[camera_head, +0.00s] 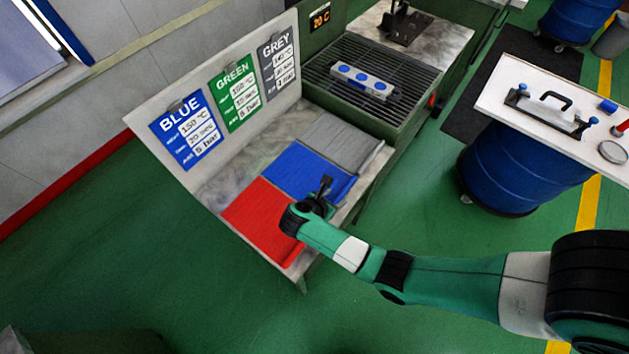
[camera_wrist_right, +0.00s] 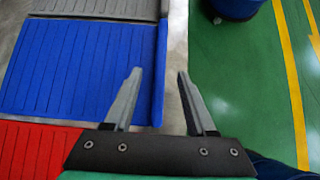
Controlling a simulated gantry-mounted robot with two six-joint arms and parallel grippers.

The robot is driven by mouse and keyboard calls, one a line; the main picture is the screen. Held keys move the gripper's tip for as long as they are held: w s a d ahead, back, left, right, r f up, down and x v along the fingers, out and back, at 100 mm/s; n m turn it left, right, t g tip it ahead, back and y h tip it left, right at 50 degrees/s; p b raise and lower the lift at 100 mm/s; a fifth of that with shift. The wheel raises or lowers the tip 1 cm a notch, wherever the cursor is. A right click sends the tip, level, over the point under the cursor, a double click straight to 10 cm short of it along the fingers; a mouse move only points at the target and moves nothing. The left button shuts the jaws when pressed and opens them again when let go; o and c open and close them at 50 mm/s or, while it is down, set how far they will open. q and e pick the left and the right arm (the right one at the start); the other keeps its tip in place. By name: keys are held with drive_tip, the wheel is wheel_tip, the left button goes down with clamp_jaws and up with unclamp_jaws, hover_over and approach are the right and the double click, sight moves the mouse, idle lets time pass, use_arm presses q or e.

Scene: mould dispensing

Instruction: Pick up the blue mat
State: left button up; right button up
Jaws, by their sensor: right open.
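The blue mat (camera_head: 302,168) lies flat on the bench between a red mat and a grey mat. In the right wrist view the blue mat (camera_wrist_right: 80,72) shows ribs and a raised right edge near the bench edge. My right gripper (camera_head: 325,186) is over the near right part of the blue mat, close to the red mat. In the wrist view my right gripper (camera_wrist_right: 155,75) is open and empty. Its left finger overlaps the blue mat in the picture, and its right finger shows past the bench edge. I cannot tell whether it touches. My left gripper is not in view.
The red mat (camera_head: 262,216) and grey mat (camera_head: 342,140) lie on the same bench. Signs stand on the panel behind, including a blue one (camera_head: 188,130). A grille (camera_head: 392,68) holds a grey block with blue dots (camera_head: 362,79). A white-topped drum table (camera_head: 520,105) stands at right.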

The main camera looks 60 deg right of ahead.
sight(340, 194)
drive_tip(key=b+x, duration=0.1)
drive_tip(key=x, duration=0.3)
drive_tip(key=shift+s+f, duration=0.1)
clamp_jaws()
